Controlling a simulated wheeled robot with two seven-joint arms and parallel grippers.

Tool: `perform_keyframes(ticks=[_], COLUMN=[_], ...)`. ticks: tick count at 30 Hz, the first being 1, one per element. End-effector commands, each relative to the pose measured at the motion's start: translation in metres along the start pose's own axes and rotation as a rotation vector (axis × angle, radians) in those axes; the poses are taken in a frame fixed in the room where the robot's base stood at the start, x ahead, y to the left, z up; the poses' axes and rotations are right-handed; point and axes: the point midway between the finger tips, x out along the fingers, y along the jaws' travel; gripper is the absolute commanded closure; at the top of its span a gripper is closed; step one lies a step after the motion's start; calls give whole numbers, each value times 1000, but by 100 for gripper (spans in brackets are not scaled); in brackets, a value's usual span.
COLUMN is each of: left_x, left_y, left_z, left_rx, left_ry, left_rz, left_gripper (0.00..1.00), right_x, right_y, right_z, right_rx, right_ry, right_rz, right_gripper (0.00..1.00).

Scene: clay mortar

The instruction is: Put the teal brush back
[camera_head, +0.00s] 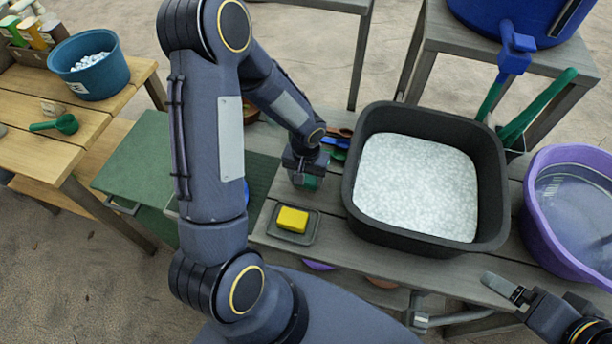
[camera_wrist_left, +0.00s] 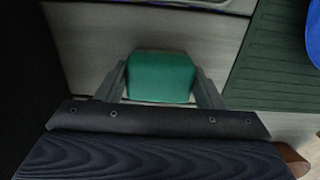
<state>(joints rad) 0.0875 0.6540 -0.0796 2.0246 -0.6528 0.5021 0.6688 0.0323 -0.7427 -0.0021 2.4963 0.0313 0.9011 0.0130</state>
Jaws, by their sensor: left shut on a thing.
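The teal brush (camera_wrist_left: 162,77) shows as a rounded teal block between the two fingers of my left gripper (camera_wrist_left: 165,88) in the left wrist view. In the head view my left gripper (camera_head: 305,178) points down over the grey slatted bench, left of the black tub, and is shut on the brush, of which a small teal patch (camera_head: 311,182) shows. The rest of the brush is hidden. I cannot tell whether it touches the bench. My right gripper (camera_head: 506,287) is at the lower right, in front of the bench; its opening is unclear.
A black tub (camera_head: 360,205) of white material stands right of the left gripper. A yellow block (camera_head: 292,219) sits in a small grey tray (camera_head: 270,232) just in front. Coloured tools (camera_head: 336,143) lie behind. A purple basin (camera_head: 540,215) is at right, a green board (camera_head: 135,165) at left.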

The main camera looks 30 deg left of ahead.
Motion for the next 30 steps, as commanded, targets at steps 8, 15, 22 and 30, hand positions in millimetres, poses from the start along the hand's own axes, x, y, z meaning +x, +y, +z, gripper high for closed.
perform_keyframes(ticks=[8, 15, 22, 30], left_x=[2, 2, 2, -22], left_y=[0, 0, 0, 0], left_z=[0, 0, 0, -2], left_rx=[0, 0, 0, 0], left_ry=[1, 0, 0, 6], left_rz=[0, 0, 0, 0], left_gripper=[57, 17, 17, 17], right_x=[3, 3, 3, -2], right_y=[1, 1, 1, -1], right_z=[1, 2, 1, -1], right_rx=[0, 0, 0, 0], right_ry=[0, 0, 0, 0], right_rz=[0, 0, 0, 0], right_gripper=[13, 13, 13, 13])
